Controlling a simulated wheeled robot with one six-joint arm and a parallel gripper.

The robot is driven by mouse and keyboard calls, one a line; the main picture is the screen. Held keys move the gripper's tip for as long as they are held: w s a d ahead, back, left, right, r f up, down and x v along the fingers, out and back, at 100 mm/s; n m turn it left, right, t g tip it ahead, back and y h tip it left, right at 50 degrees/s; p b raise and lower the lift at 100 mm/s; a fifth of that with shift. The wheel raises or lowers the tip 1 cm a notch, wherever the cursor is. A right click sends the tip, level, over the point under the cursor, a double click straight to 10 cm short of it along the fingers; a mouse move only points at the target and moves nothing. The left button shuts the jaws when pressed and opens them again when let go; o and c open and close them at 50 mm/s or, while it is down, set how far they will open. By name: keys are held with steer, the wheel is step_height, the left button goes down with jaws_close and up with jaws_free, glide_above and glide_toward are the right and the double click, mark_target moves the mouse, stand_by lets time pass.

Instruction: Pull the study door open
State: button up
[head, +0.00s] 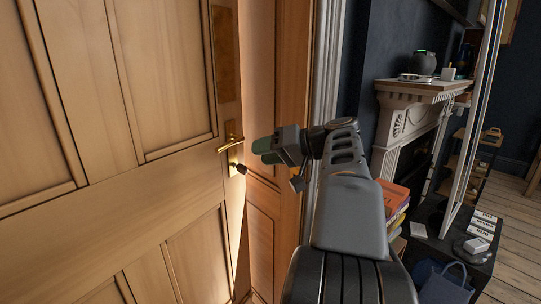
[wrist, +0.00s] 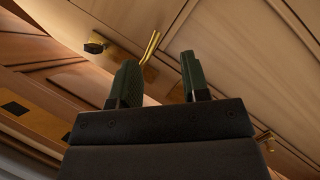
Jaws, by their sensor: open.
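The panelled wooden door (head: 110,85) fills the left of the head view. Its brass lever handle (head: 230,143) sits near its right edge, with a small dark knob (head: 241,169) below. A bright strip shows along that edge, and the door looks ajar. My gripper (head: 264,150) is open and empty, just right of the handle in the head view. In the wrist view, the handle (wrist: 150,48) shows beyond the two green fingers of my gripper (wrist: 158,66), between their tips. It appears apart from them; the exact distance is unclear.
A wooden panelled surface and frame (head: 291,120) stand right of the door's edge. Farther right are stacked books (head: 394,198), a pale fireplace mantel (head: 415,92), a dark low surface with boxes (head: 478,232) and a blue bag (head: 443,283). Bare floor (head: 515,210) shows at far right.

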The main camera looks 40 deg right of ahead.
steer(key=shift+s+d, duration=0.25)
steer(key=shift+s, duration=0.3)
steer(key=shift+c, duration=0.2)
